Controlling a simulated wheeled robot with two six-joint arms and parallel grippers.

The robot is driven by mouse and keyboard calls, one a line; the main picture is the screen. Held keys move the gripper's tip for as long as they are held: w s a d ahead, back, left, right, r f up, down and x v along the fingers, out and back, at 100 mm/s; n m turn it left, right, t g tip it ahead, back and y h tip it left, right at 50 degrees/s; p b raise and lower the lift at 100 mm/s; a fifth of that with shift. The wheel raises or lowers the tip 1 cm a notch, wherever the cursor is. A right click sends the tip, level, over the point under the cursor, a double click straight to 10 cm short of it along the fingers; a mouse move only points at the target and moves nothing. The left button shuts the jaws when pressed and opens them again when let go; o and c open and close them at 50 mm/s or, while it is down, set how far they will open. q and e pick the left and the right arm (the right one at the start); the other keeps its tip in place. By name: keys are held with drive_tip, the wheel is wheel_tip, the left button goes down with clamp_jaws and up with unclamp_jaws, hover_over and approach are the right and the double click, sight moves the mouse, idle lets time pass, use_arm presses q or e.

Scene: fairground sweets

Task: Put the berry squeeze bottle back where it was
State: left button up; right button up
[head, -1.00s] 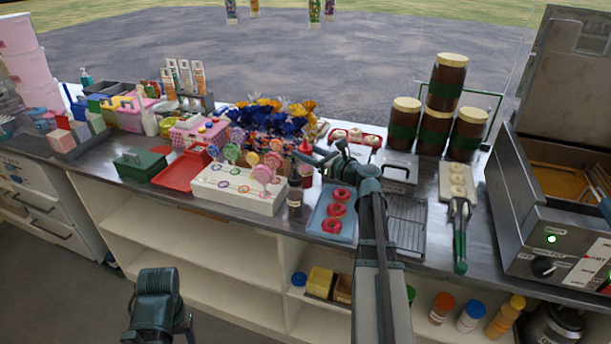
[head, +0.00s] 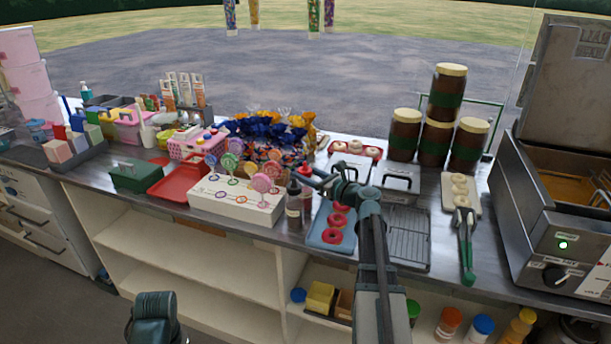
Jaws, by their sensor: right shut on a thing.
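The berry squeeze bottle (head: 306,196) has a red pointed cap and a dark pinkish body. It is upright at the counter's front, left of the blue donut tray. My right gripper (head: 311,175) is shut on its upper part. The arm and another bottle partly hide it, so I cannot tell whether its base touches the counter. That other bottle (head: 293,208), dark-capped with a pale label, stands just in front to the left. Of my left arm only a link shows at the bottom left; its gripper is out of view.
The white lollipop stand (head: 238,204) is close on the left. The blue tray (head: 318,238) with red donuts and a wire rack (head: 408,250) lie to the right. Behind are wrapped sweets (head: 262,130) and stacked brown jars (head: 436,140). Free counter around the bottle is narrow.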

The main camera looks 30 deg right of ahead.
drive_tip(key=o, duration=0.9)
drive_tip(key=shift+s+r+p, duration=0.15)
drive_tip(key=shift+p, duration=0.15)
drive_tip(key=v, duration=1.1)
drive_tip(key=shift+s+d, duration=0.15)
drive_tip(key=shift+s, duration=0.25)
